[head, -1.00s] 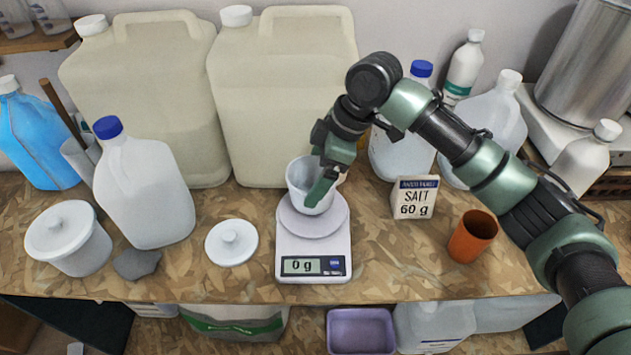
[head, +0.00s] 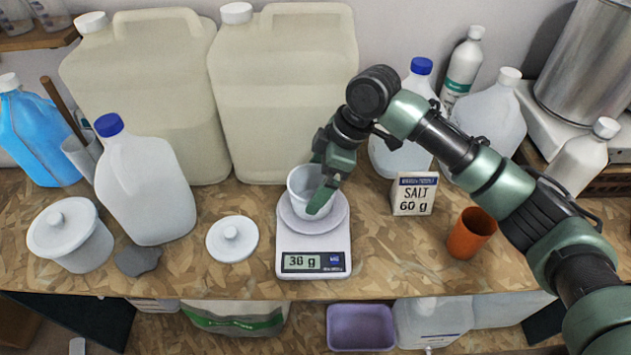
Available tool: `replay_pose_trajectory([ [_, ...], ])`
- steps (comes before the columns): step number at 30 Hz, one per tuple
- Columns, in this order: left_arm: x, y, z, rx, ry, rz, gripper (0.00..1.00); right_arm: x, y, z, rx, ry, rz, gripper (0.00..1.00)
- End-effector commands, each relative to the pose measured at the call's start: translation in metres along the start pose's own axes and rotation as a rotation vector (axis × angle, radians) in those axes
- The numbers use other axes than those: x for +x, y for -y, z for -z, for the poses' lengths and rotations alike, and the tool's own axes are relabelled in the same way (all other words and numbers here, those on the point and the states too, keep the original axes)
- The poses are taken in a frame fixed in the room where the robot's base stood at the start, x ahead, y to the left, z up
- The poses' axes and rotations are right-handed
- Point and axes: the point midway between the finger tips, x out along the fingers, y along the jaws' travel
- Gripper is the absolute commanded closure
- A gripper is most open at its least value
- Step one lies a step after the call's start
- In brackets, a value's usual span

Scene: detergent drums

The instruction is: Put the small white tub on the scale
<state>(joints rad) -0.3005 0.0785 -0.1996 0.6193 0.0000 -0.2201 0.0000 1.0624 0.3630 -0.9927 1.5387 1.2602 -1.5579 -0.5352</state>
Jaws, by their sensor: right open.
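The small white tub (head: 299,185) stands upright on the round plate of the white kitchen scale (head: 314,259). My right gripper (head: 318,196) is open at the tub's right side, with a green finger in front of the tub's wall. The other finger is largely hidden, and I cannot tell whether the fingers touch the tub. My left gripper is not in view.
A white lid (head: 232,239) lies left of the scale, and a lidded white tub (head: 70,235) stands at far left. Large canisters (head: 285,95) stand close behind the scale.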

Motion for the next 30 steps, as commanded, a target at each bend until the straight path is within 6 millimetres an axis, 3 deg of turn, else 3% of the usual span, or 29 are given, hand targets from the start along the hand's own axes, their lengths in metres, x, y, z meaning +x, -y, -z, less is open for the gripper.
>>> replay_pose_trajectory([
  [15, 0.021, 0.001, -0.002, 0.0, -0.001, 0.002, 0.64, -0.099, -0.001, 0.0, -0.001, -0.001, -0.003, 0.0],
  [21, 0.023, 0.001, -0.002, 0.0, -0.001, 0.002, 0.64, -0.112, 0.0, 0.0, -0.001, 0.0, 0.0, 0.0],
  [30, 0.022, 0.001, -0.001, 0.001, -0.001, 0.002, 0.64, -0.113, 0.0, 0.0, 0.0, 0.0, 0.0, 0.0],
])
